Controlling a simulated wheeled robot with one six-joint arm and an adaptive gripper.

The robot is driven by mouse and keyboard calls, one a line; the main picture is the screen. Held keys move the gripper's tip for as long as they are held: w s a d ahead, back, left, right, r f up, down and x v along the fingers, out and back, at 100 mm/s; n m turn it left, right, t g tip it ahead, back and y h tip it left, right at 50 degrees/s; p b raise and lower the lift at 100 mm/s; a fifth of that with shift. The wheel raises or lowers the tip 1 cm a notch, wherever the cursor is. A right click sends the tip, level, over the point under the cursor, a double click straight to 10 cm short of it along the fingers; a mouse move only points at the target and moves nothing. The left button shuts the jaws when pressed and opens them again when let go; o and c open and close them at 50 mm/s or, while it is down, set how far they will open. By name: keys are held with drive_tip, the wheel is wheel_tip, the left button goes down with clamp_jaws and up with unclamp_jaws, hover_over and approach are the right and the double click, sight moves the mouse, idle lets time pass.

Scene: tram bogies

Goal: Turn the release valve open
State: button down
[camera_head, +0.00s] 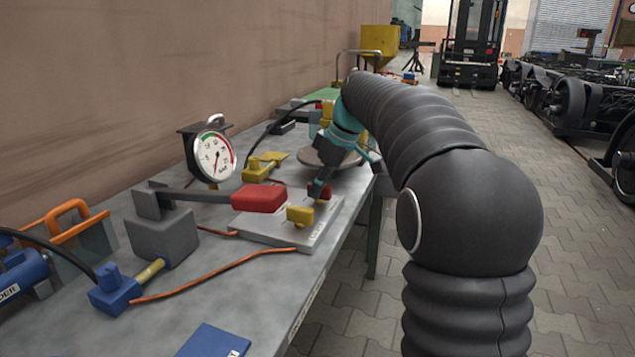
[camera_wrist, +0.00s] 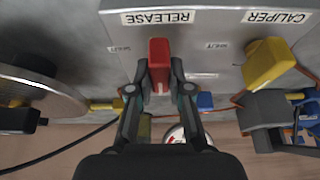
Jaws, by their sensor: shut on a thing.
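The release valve has a red handle (camera_wrist: 159,55), which stands between my fingertips in the wrist view under the RELEASE label (camera_wrist: 158,17). Its long side runs up and down in that picture. My gripper (camera_wrist: 160,75) is shut on this handle, with one finger on each side. In the head view my gripper (camera_head: 320,183) reaches down to the red handle (camera_head: 325,191) at the far right part of the grey valve plate (camera_head: 262,232); the fingers partly hide it. The valve's stem and base are hidden.
A yellow caliper valve handle (camera_wrist: 268,63) stands close beside the red one on the same plate. A hand pump with a red-gripped lever (camera_head: 258,198), a dial gauge (camera_head: 213,156) and orange hoses (camera_head: 215,269) crowd the bench. The paved aisle at right is open.

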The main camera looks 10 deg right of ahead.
idle(0.4)
drive_tip(key=c, duration=1.1)
unclamp_jaws()
drive_tip(key=v, duration=1.2)
drive_tip(key=shift+w, duration=0.15)
